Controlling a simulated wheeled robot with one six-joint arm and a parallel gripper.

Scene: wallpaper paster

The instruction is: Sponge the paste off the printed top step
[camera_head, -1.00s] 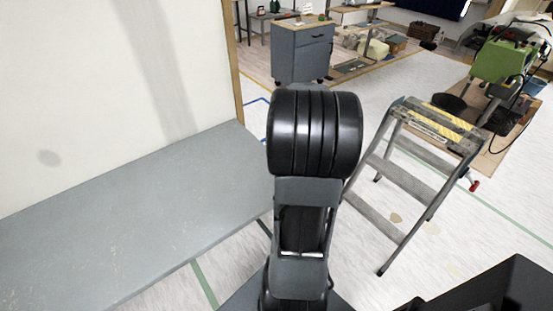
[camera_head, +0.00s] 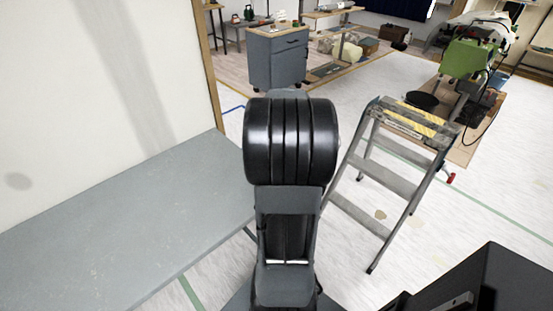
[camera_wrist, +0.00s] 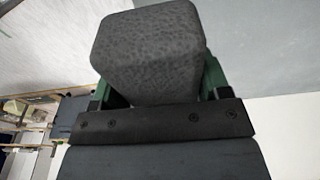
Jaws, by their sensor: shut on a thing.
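A grey metal stepladder stands right of centre in the head view, and its printed top step (camera_head: 412,119) has yellow and pale markings. Greyish patches lie on that step, but I cannot tell which are paste. My gripper (camera_wrist: 155,72) is shut on a dark grey sponge (camera_wrist: 148,50) in the wrist view, with its green fingers on either side. In the head view my arm hides the gripper and the sponge. The ladder is not clearly visible in the wrist view.
A long grey table (camera_head: 130,215) runs along the white wall at left. A grey cabinet (camera_head: 279,60) stands behind my arm. A green machine (camera_head: 468,58) and a black bucket (camera_head: 421,101) are beyond the ladder.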

